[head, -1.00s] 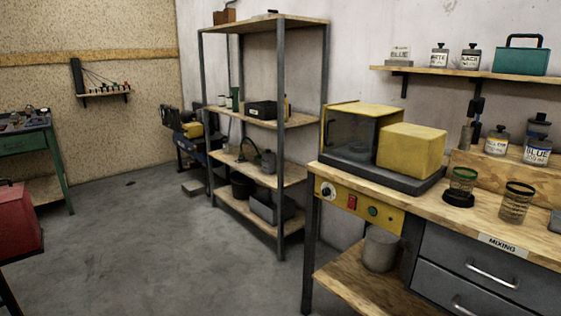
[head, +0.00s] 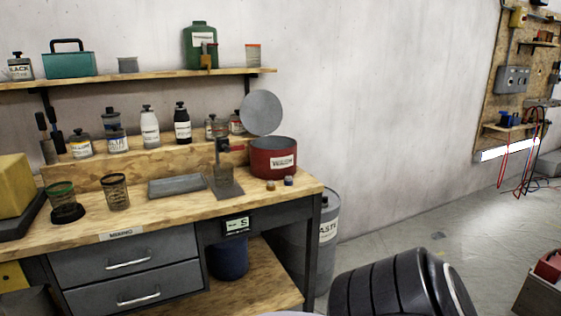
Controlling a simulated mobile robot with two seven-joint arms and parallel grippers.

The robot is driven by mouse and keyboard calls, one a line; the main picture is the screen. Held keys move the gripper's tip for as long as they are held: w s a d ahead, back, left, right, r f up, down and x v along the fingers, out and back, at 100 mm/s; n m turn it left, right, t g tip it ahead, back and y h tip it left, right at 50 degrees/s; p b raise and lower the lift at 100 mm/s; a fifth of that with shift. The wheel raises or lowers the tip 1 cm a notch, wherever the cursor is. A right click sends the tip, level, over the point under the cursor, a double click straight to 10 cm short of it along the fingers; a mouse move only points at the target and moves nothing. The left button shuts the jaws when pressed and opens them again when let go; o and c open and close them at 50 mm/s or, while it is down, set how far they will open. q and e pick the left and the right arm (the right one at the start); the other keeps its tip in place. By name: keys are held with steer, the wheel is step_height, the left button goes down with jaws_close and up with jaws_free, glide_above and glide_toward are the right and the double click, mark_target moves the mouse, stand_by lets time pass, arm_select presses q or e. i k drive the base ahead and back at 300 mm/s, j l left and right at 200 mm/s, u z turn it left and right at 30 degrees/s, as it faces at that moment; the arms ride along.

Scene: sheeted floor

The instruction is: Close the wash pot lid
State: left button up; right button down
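The wash pot (head: 273,160) is a red round pot with a white label, standing at the right end of the wooden workbench. Its round grey lid (head: 262,113) stands raised, tilted up at the pot's back rim, so the pot is open. A dark, ribbed part (head: 395,285) at the bottom right seems to be a piece of my own arm. Neither gripper shows in the head view.
The workbench (head: 225,208) holds glass jars, a grey tray (head: 177,186), a small stand (head: 224,170) left of the pot and two small caps in front of it. A waste drum (head: 328,235) stands beside the bench. Floor on the right is partly clear.

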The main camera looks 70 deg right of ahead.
mark_target(261, 112)
steer(key=z, duration=2.2)
steer(key=i+l+z, duration=0.45)
steer(key=i+z, duration=0.15)
steer(key=i+l+z, duration=0.1)
steer(key=i+z, duration=0.2)
steer(key=i, duration=0.15)
steer(key=i+z, duration=0.25)
steer(key=i, duration=0.9)
steer(key=i+l+u, duration=0.1)
steer(key=i+u, duration=0.15)
steer(key=i, duration=0.3)
steer(key=i+l+u, duration=0.25)
steer(key=i, duration=0.25)
steer(key=i+l+u, duration=0.2)
steer(key=i+u, duration=0.3)
steer(key=i+l+u, duration=0.2)
steer(key=u, duration=0.3)
steer(key=i+l+u, duration=0.25)
steer(key=l+u, duration=0.25)
